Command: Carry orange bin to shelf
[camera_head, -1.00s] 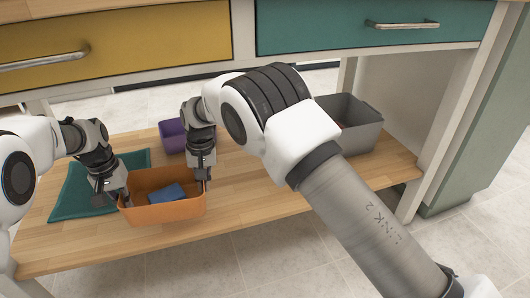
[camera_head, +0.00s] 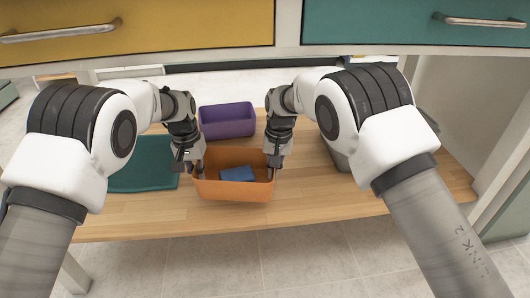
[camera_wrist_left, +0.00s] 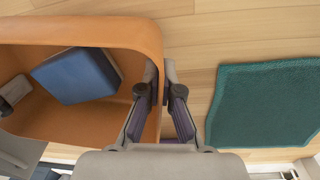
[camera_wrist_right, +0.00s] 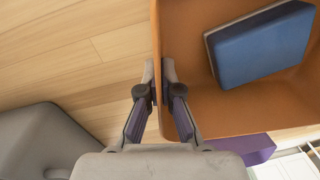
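A purple bin (camera_head: 227,121) stands behind the orange bin. A teal towel (camera_head: 145,176) lies to the left. A grey bin (camera_wrist_right: 40,140) is to the right, mostly behind my right arm. Yellow (camera_head: 150,30) and teal (camera_head: 400,25) drawers overhang the shelf.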

